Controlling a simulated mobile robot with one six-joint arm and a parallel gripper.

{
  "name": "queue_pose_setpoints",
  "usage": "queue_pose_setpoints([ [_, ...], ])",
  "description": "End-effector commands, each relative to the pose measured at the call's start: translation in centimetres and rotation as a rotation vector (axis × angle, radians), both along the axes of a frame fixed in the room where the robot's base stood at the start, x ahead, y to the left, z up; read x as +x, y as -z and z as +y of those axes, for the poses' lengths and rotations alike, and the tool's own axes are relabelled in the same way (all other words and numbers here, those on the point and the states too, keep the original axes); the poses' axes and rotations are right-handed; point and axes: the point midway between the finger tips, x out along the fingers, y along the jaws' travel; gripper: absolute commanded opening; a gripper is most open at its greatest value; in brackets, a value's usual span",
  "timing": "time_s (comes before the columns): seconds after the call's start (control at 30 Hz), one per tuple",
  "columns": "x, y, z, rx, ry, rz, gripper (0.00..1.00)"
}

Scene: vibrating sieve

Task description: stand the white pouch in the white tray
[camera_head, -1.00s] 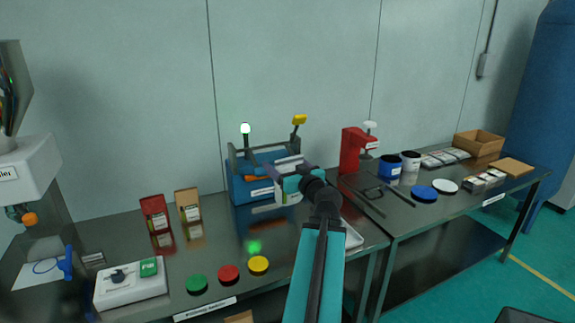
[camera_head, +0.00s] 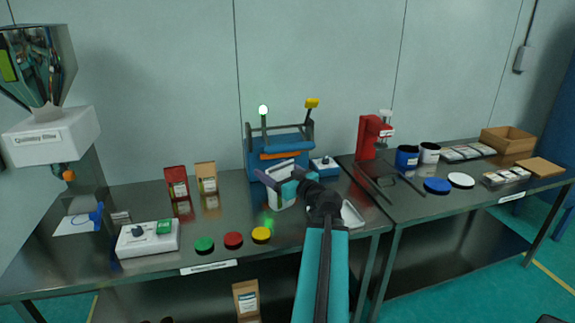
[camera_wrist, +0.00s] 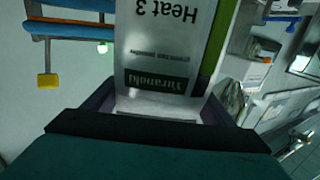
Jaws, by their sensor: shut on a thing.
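The white pouch (camera_head: 282,196) is in my gripper (camera_head: 284,184), in front of the blue sieve machine. In the wrist view the pouch (camera_wrist: 165,45) fills the upper middle, its printed text upside down and a green stripe along one side. My gripper (camera_wrist: 165,105) is shut on it, with dark fingers at both sides. The white tray (camera_head: 353,214) lies on the table to the right of the pouch, partly hidden behind my arm. The pouch is apart from the tray. I cannot tell how far its bottom is above the table.
The blue sieve machine (camera_head: 262,165) stands behind the pouch. Red and brown pouches (camera_head: 177,183) stand to the left. Green, red and yellow discs (camera_head: 233,240) lie near the front edge. A red stand (camera_head: 368,140) and blue cup (camera_head: 406,157) are on the right table.

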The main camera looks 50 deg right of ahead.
Motion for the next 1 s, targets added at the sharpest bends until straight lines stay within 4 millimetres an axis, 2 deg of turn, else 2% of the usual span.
queue_pose_setpoints([
  [0.17, 3.9, 1.9, 4.6, 0.003, -0.119, 0.001, 0.32],
  [0.27, 6.4, 3.0, 8.1, 0.003, -0.204, 0.000, 0.32],
  [0.5, 11.4, 5.9, 17.5, 0.002, -0.418, -0.002, 0.32],
  [0.7, 14.2, 8.2, 25.7, 0.001, -0.594, -0.004, 0.32],
  [1.0, 16.1, 12.3, 37.7, 0.002, -0.851, -0.009, 0.32],
])
